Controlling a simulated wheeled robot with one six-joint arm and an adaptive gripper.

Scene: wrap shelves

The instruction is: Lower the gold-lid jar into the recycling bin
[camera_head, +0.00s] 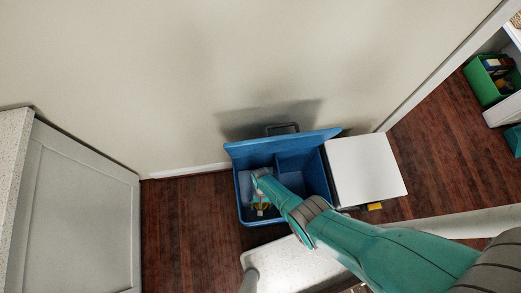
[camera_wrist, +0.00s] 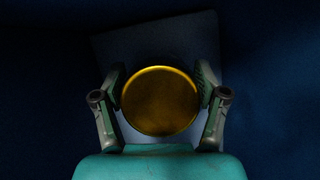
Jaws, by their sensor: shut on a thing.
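The gold-lid jar shows its round gold lid (camera_wrist: 160,101) in the wrist view, between the two fingers of my gripper (camera_wrist: 160,95). The fingers are shut on it, one on each side. In the head view my arm reaches down over the left compartment of the blue recycling bin (camera_head: 243,210), and a small bit of gold (camera_head: 263,206) shows by my gripper (camera_head: 260,207). The jar's body is hidden beneath its lid. The bin's blue lid (camera_head: 285,146) stands open against the wall side. I cannot tell how far the jar is above the bin's floor.
The bin's right compartment (camera_head: 301,172) looks empty. A white box-like top (camera_head: 365,170) stands right beside the bin. A pale counter edge (camera_head: 285,262) lies in front, and a grey cabinet (camera_head: 80,215) stands left. Wooden floor (camera_head: 190,215) is clear between cabinet and bin.

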